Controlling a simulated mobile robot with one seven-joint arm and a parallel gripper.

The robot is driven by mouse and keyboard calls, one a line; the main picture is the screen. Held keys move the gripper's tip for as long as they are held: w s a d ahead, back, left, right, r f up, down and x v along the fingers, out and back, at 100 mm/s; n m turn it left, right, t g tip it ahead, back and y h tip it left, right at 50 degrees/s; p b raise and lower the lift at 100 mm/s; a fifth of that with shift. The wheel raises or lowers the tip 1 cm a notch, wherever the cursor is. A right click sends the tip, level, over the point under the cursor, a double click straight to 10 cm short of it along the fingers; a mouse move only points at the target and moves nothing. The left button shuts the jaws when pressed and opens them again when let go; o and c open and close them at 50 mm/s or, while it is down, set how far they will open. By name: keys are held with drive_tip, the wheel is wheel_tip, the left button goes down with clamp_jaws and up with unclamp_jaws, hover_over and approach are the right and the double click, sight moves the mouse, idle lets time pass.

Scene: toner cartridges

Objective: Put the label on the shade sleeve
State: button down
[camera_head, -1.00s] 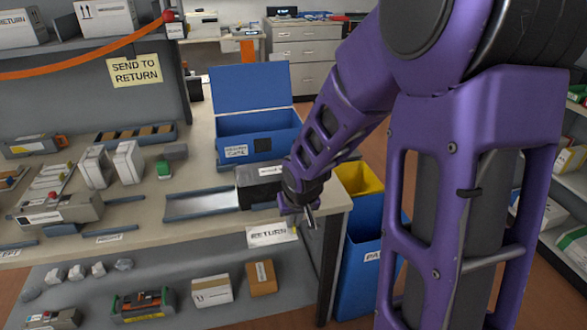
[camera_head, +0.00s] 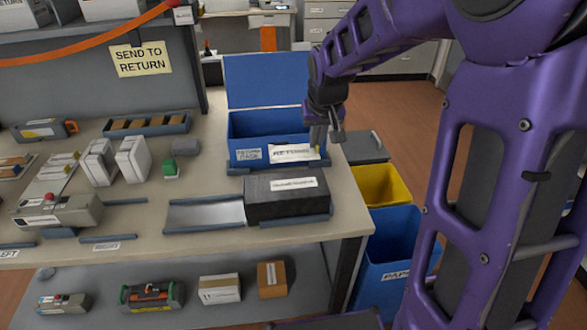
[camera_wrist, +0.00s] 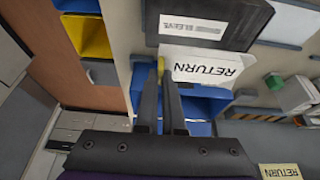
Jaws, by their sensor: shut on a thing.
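My gripper (camera_head: 322,140) is shut on the edge of the white RETURN label (camera_head: 293,153) and holds it upright at its right end, in front of the open blue case. In the wrist view the label (camera_wrist: 200,68) extends right from the fingers (camera_wrist: 163,85), with a small yellow bit (camera_wrist: 160,66) at the fingertips. The shade sleeve (camera_head: 287,207) is a dark grey box with a white printed strip on top, lying at the bench's right front. The label is behind and above it, apart from it in the head view. The sleeve (camera_wrist: 248,22) also shows in the wrist view.
The blue case (camera_head: 265,131) stands open behind the sleeve. A metal tray (camera_head: 205,213) adjoins the sleeve's left. Yellow (camera_head: 382,185) and blue (camera_head: 388,235) bins stand off the bench's right end. White cartridges (camera_head: 133,158) and a green-tipped block (camera_head: 171,170) are farther left.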

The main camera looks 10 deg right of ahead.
wheel_tip(320, 180, down, 10)
drive_tip(key=shift+r+b, duration=0.15)
drive_tip(key=shift+b, duration=0.75)
drive_tip(key=shift+f, duration=0.2)
drive_tip(key=c, duration=1)
unclamp_jaws()
drive_tip(key=shift+r, duration=0.1)
drive_tip(key=shift+c, duration=0.2)
drive_tip(key=shift+r, duration=0.3)
drive_tip(key=p+v, duration=0.2)
drive_tip(key=v, duration=0.9)
drive_tip(key=shift+s+r+p, duration=0.15)
drive_tip(key=shift+r+p, duration=0.15)
drive_tip(key=shift+r, duration=0.05)
